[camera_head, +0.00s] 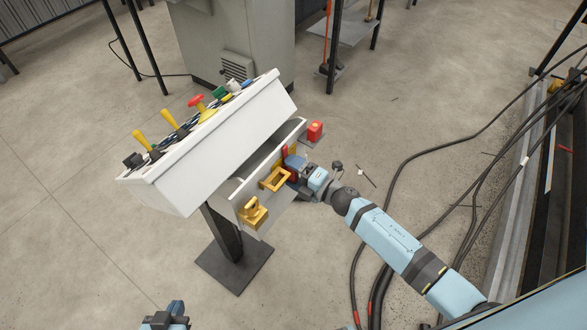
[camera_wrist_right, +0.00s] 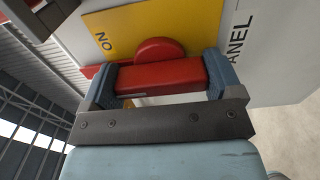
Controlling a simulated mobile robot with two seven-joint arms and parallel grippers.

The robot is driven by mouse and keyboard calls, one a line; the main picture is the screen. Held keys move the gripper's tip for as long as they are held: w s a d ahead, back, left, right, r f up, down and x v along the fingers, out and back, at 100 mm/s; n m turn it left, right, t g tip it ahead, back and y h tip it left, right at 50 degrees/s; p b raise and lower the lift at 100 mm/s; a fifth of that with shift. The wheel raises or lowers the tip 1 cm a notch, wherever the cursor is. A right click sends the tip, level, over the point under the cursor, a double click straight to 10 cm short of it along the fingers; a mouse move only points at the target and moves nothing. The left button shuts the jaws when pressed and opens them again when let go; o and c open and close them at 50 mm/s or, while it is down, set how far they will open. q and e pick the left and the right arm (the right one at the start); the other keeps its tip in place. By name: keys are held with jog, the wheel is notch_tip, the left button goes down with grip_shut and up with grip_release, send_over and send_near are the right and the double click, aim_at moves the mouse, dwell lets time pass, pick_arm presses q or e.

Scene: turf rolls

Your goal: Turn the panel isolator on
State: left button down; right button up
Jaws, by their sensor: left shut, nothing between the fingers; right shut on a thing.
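The panel isolator has a red handle (camera_wrist_right: 160,76) in front of a round red hub on a yellow plate (camera_wrist_right: 160,22). The plate carries black lettering, seen turned in the right wrist view. My right gripper (camera_wrist_right: 158,82) is shut on the red handle, one blue finger at each end of it. In the head view the right gripper (camera_head: 300,166) is at the lower front of the white console, hiding most of the isolator. My left gripper (camera_head: 172,315) is shut and empty at the bottom edge, away from the console.
The white console (camera_head: 215,135) stands on a dark post and base plate (camera_head: 236,266). Its sloped top carries levers and a red button (camera_head: 196,101). Yellow fittings (camera_head: 253,212) and a red block (camera_head: 315,130) sit along its lower front. Black cables (camera_head: 400,165) lie on the floor to the right.

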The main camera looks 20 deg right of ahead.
dwell(0.3)
jog(key=o, duration=0.7)
jog(key=shift+o, duration=0.2)
jog(key=shift+s+d, duration=0.1)
jog(key=b+v, duration=0.1)
jog(key=v, duration=1.2)
jog(key=shift+s+d, duration=0.2)
jog(key=shift+r+m, duration=0.1)
jog(key=shift+m, duration=0.2)
